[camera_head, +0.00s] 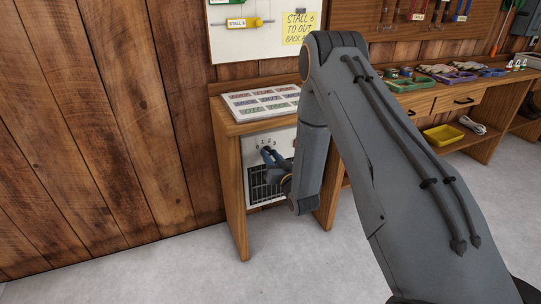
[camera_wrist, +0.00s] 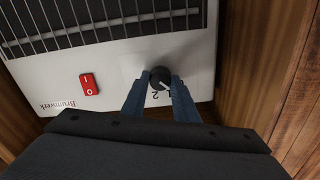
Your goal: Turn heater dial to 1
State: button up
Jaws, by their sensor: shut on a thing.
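The heater (camera_head: 286,134) is a white panel with a dark grille, set in the wooden stand; its face also fills much of the wrist view (camera_wrist: 120,70). The black dial (camera_wrist: 160,76) sits on this white face. My gripper (camera_wrist: 160,82) is shut on the dial, one blue finger on each side; in the head view it (camera_head: 268,154) reaches the panel's upper left. A white mark on the dial points to the lower right in the wrist view. A 2 and part of another digit show beside it, upside down; the fingers hide other digits.
A red rocker switch (camera_wrist: 89,84) is beside the dial on the heater. A chart (camera_head: 262,102) lies on top of the stand. Wooden side panels (camera_wrist: 245,60) are close to my gripper. A workbench (camera_head: 425,101) with tools stands at the right.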

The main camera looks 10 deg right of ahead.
jog(key=shift+m+p, duration=0.7)
jog(key=shift+m, duration=1.5)
jog(key=o, duration=1.1)
jog(key=shift+c, duration=0.2)
jog(key=shift+s, duration=0.1)
jog(key=v, duration=0.7)
jog(key=shift+s+p, duration=0.35)
jog(key=shift+p, duration=0.1)
jog(key=shift+d, duration=0.1)
